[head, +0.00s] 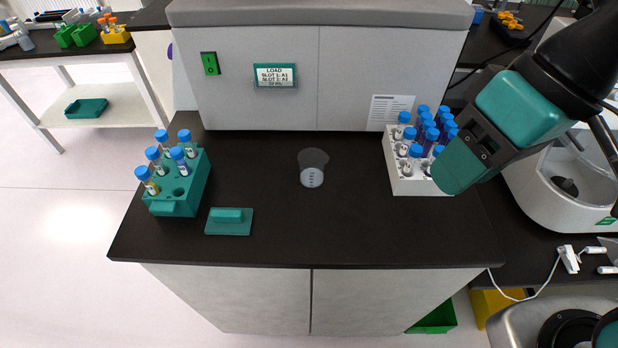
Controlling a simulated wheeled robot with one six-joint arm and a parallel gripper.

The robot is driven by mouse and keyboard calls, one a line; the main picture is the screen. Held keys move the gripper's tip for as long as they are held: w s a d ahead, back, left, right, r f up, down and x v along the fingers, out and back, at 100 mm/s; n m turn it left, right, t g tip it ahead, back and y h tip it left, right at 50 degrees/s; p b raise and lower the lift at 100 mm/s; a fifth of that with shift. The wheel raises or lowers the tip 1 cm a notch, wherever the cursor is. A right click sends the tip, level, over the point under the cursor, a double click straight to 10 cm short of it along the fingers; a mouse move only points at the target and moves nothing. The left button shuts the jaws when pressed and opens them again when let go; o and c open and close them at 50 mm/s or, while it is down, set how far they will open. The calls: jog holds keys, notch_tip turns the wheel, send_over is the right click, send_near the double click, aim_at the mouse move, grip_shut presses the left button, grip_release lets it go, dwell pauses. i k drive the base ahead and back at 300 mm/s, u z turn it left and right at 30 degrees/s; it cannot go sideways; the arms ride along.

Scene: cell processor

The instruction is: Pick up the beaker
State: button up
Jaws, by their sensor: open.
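The beaker (313,168) is a small clear, greyish cup with markings on its side. It stands upright near the middle of the black bench top (300,232), with nothing touching it. My gripper (452,176) is at the right, teal with dark parts. It hangs over the right part of the bench, close to the white tube rack, well to the right of the beaker. Its jaws are open and I see nothing held in them. Its fingertips overlap the rack in the picture, so I cannot tell the exact gap between them.
A white rack (407,185) of blue-capped tubes stands between beaker and gripper. A green rack (176,207) with capped tubes and a flat green block (229,222) are at left. The grey machine (320,75) walls off the back. Bench around the beaker is clear.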

aim_at(312, 161)
jog(key=k, duration=0.4)
jog(key=z, duration=2.4)
jog(key=k, duration=0.95)
jog(key=u, duration=1.4)
jog(key=i, duration=0.5)
jog(key=z, duration=0.05)
